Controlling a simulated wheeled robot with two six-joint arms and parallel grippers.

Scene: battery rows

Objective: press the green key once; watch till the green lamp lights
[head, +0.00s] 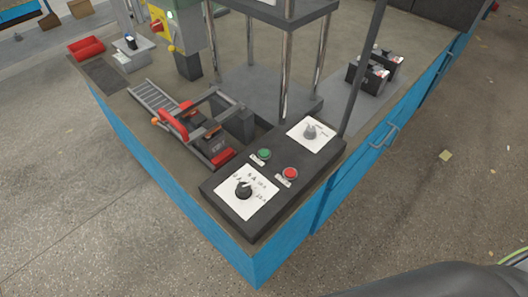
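The green key (264,154) is a round button on the dark control panel (222,190) at the near corner of the bench. Nothing touches or covers it. A small bright greenish spot (170,15) shows on the grey-green box at the back; I cannot tell whether it is the green lamp or whether it is lit. Neither of my grippers is in view.
A red button (290,174) sits right of the green key. Two dials, a black one (243,189) and a grey one (310,131), flank the keys. Metal posts (286,75) rise behind the panel. A red-handled clamp frame (172,122) stands to its left.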

